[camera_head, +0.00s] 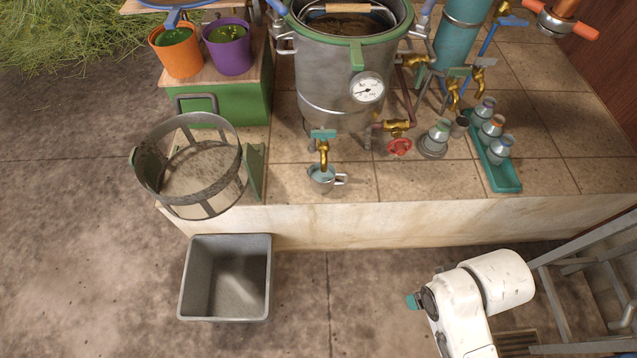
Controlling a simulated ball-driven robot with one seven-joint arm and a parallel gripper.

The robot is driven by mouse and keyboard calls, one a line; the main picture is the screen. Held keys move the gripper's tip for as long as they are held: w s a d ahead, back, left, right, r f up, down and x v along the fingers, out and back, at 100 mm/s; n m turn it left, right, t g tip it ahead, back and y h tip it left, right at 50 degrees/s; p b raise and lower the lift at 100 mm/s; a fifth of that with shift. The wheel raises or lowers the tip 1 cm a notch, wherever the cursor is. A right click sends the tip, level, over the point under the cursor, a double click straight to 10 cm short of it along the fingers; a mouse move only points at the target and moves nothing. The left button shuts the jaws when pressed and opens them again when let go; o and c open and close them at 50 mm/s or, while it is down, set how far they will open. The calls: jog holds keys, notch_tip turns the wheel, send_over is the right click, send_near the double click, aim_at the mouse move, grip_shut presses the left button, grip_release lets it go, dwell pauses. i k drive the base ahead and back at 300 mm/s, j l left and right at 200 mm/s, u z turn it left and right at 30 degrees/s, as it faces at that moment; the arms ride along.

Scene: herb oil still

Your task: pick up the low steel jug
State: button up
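The low steel jug (322,179) is a small, squat metal cup with a handle on its right side. It stands upright on the tiled ledge (385,184) near its front edge, directly under a brass tap (324,155) of the large steel still (335,85). The tap hides part of its mouth. My white arm is at the lower right, well apart from the jug, over the floor in front of the ledge. My gripper's fingers do not show.
A mesh basket (238,185) stands left of the jug. A grey bin (186,290) is on the floor below. A red valve wheel (400,147) and a teal tray (508,184) with several small flasks are to the right. A metal ladder (552,300) stands lower right.

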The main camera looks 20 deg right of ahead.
aim_at(322, 184)
jog(key=i+l+u, duration=0.15)
jog(key=i+u, duration=0.25)
jog(key=i+l+u, duration=0.75)
jog(key=k+j, duration=0.05)
jog(key=j, duration=0.05)
